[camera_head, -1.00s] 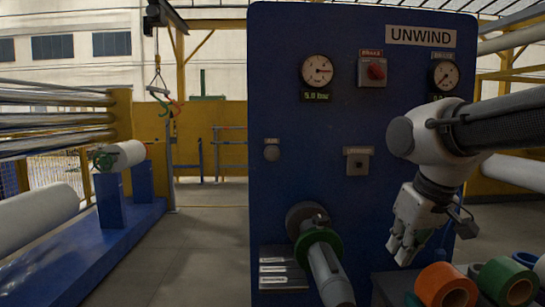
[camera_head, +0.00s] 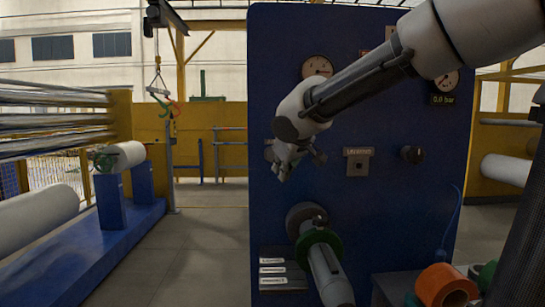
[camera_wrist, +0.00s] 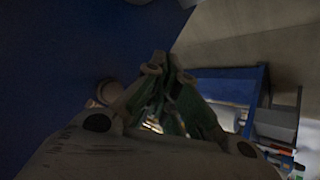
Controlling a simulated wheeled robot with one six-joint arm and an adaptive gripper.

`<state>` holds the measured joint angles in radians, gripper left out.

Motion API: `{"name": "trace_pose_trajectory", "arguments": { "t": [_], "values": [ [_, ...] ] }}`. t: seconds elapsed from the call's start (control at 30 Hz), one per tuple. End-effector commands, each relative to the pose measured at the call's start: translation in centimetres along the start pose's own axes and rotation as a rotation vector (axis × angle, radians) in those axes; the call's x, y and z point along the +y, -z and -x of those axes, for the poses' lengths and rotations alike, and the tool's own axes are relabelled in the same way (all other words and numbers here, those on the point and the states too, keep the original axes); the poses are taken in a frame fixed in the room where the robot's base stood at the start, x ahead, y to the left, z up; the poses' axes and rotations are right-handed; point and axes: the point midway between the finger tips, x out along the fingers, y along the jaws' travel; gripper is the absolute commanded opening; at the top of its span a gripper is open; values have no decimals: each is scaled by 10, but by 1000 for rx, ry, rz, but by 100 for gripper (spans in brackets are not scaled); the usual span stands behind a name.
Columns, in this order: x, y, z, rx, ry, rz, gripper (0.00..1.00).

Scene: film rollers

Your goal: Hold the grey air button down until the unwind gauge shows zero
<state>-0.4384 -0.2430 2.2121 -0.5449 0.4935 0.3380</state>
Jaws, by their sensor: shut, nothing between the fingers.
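The blue panel (camera_head: 400,210) stands in front of me. My gripper (camera_head: 284,174) is shut and empty at the panel's left side, pointing down. The grey air button (camera_head: 269,154) is just left of it, mostly hidden by it. In the wrist view a pale round knob (camera_wrist: 107,92), seemingly this button, sits on the blue panel left of my gripper's fingertips (camera_wrist: 160,62); I cannot tell whether they touch. The left gauge (camera_head: 317,66) is partly behind my arm and its readout is hidden. The right gauge (camera_head: 449,82) is partly covered; its readout shows 0.0 bar.
A grey switch plate (camera_head: 358,161) and a dark knob (camera_head: 412,154) are on the panel. A grey shaft with a green collar (camera_head: 322,262) sticks out below. An orange roll (camera_head: 446,287) stands at lower right. Open floor (camera_head: 205,240) lies left of the panel.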

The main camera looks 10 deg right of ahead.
Motion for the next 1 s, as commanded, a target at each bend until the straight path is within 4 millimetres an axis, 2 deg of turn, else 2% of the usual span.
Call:
{"name": "trace_pose_trajectory", "arguments": {
  "t": [0.13, 0.57, 1.0],
  "values": [
    [-1, 15, 2, 54, 5, -32, 0],
    [0, 17, 0, 55, 7, -49, 0],
    [29, 44, -36, 53, 7, -51, 0]
  ]
}}
